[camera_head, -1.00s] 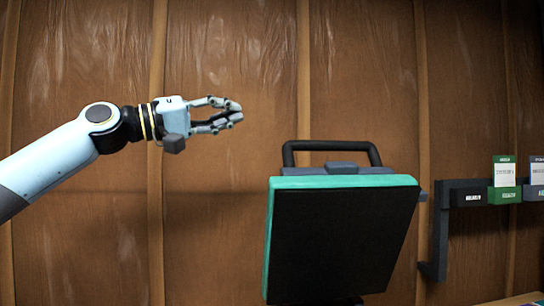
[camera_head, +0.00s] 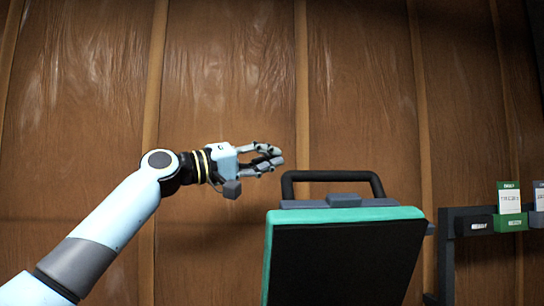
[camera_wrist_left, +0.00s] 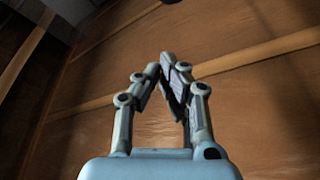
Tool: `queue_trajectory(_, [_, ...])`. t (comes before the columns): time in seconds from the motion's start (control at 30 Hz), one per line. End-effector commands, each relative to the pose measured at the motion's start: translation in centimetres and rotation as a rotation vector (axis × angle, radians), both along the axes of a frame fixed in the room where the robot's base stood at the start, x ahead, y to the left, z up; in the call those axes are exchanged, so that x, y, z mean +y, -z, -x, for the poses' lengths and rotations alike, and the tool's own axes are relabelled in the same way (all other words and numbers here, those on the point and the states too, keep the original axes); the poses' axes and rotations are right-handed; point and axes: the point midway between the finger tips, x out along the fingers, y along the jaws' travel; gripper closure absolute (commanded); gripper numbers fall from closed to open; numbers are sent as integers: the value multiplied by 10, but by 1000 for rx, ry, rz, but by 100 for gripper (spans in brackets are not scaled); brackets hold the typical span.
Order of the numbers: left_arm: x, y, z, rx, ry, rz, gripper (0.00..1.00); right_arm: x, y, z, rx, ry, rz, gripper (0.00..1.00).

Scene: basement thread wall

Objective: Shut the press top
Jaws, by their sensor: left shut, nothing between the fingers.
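The press top (camera_head: 345,255) stands raised and tilted up, with a teal edge and a black underside facing me. A dark bar handle (camera_head: 333,176) runs along its upper edge. My left gripper (camera_head: 278,158) is shut and empty, just left of the handle and a little above it in the picture, apart from it. In the left wrist view my left gripper's fingertips (camera_wrist_left: 168,62) meet in front of the wooden wall, and the press does not show there. The lower part of the press is out of frame. My right gripper is not in view.
A dark rack (camera_head: 447,250) stands at the right, with small labelled boxes, one of them green (camera_head: 510,221). The brown wood-panelled wall (camera_head: 230,70) fills the background. The space above the handle looks free.

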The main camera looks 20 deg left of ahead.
Motion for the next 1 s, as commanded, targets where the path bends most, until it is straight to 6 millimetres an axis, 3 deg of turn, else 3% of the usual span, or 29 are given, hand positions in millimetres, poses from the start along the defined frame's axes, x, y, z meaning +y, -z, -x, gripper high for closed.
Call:
queue_trajectory(0.03, [-7, -5, -6, -1, 3, 4, 100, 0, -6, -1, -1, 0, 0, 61])
queue_trajectory(0.2, [-17, 15, 15, 2, 1, -2, 100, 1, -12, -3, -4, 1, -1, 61])
queue_trajectory(0.43, [-22, 22, 23, -1, -1, -2, 100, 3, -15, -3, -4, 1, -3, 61])
queue_trajectory(0.77, [-22, 23, 24, -2, -1, -2, 100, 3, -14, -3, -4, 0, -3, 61])
queue_trajectory(1.0, [-27, 28, 32, -40, 1, -28, 100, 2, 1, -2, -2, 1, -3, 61])
